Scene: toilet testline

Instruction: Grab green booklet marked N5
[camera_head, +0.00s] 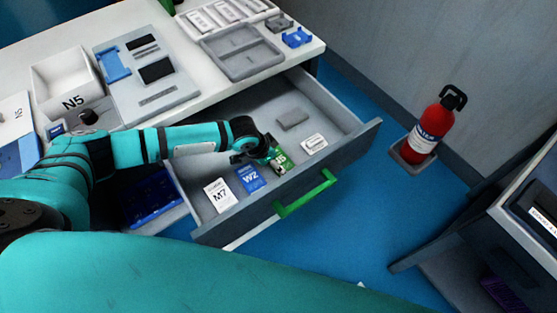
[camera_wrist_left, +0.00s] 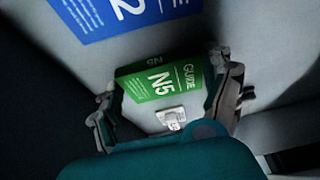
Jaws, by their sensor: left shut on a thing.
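The green booklet marked N5 (camera_head: 283,163) is in the open drawer (camera_head: 345,139), partly hidden by my left gripper (camera_head: 266,154) in the head view. In the left wrist view the green booklet (camera_wrist_left: 157,86) reads "GUIDE N5" and sits between the two fingers of my left gripper (camera_wrist_left: 165,96), one finger at each side edge. The left gripper is shut on it. Whether the booklet is clear of the drawer floor I cannot tell. My right gripper is not in view.
A blue W2 booklet (camera_head: 251,179) and a white M7 booklet (camera_head: 220,196) are in the drawer to the left. A white labelled item (camera_head: 314,143) and a grey block (camera_head: 292,119) are in it too. The drawer front has a green handle (camera_head: 306,193). A fire extinguisher (camera_head: 434,126) stands right.

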